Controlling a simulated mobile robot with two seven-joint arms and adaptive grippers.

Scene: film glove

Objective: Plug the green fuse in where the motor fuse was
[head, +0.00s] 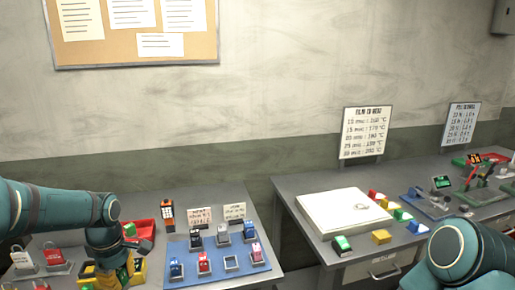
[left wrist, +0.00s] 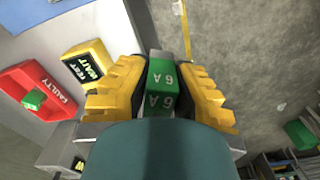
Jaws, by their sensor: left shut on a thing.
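My left gripper (head: 121,274), with yellow fingers, is shut on a green fuse marked "6 A" (left wrist: 161,86) at the lower left of the head view. In the left wrist view the fuse is clasped between both fingers (left wrist: 160,88). The blue fuse board (head: 190,246) lies to the right, with blue, red, grey, black and pink fuses. One front-row socket (head: 232,263), between the red fuse (head: 204,263) and the pink fuse (head: 257,254), looks empty. Another green fuse (left wrist: 34,99) lies in the red tray marked "FAULTY" (left wrist: 60,103). My right gripper is out of view.
A yellow tester (left wrist: 84,64) reading "TEST WAIT" stands beside the red tray. An orange-and-black handheld device (head: 167,214) stands behind the board, near two small signs (head: 200,216). Red padlock-like items (head: 54,257) are at far left. A gap separates the right bench (head: 300,184).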

